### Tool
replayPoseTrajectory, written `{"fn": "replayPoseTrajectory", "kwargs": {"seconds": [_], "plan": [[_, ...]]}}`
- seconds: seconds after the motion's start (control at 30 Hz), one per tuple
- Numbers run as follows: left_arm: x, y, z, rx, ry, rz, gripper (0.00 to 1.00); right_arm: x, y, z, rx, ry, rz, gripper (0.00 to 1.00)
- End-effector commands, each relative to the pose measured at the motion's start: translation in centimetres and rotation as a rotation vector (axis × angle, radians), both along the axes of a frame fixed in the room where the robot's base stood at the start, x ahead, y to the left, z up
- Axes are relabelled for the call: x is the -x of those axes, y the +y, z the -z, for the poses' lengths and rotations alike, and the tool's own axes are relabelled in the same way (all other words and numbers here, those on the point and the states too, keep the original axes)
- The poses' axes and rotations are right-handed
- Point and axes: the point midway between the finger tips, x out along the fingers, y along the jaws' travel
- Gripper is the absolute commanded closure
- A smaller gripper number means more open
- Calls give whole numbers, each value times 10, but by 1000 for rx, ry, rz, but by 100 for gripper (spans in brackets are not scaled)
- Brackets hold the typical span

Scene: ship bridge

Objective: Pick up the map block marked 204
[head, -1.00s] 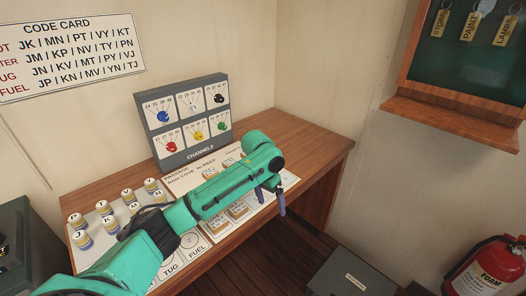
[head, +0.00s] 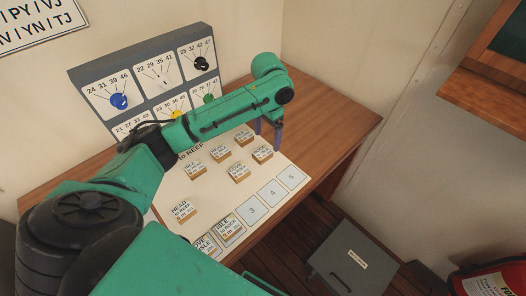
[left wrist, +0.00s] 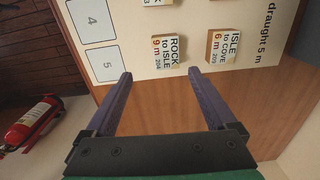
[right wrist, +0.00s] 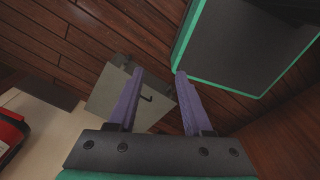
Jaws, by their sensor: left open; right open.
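The block marked 204 (left wrist: 167,55) reads "ROCK to ISLE 9 m" in the left wrist view. It lies flat on the pale chart board beside slot 5, and also shows in the head view (head: 262,154). My left gripper (left wrist: 160,73) is open and empty; the block lies just beyond the gap between its fingertips. In the head view the left gripper (head: 268,141) hangs fingers-down beside that block. My right gripper (right wrist: 160,72) is open and empty, away from the board with the floor behind it.
The "ISLE to COVE" block 209 (left wrist: 223,47) lies close to the right. Several other blocks, such as the HEAD block (head: 182,211), lie on the board. Slots 3, 4 and 5 are bare. A channel panel (head: 140,75) stands behind; a grey box (head: 352,262) is on the floor.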

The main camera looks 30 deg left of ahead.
Motion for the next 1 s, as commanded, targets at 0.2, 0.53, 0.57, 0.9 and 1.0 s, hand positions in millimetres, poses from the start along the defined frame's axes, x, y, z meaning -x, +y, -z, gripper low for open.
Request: {"fn": "replayPoseTrajectory", "kwargs": {"seconds": [0.2, 0.53, 0.57, 0.9, 1.0], "plan": [[0, 3, 28, -1, 3, -3, 10, -5, -2, -12, 3, -8, 0, 50], [-1, 4, 70, -1, -4, -1, 10, -21, 9, -20, -14, -37, 3, 50], [-1, 4, 69, -1, -4, -1, 10, -20, 9, -20, -15, -35, 3, 50], [-1, 4, 69, 0, -3, -1, 100, -13, 9, -19, -13, -23, 2, 50], [0, 4, 69, 0, -2, -1, 100, -13, 8, -19, -12, -22, 1, 50]]}}
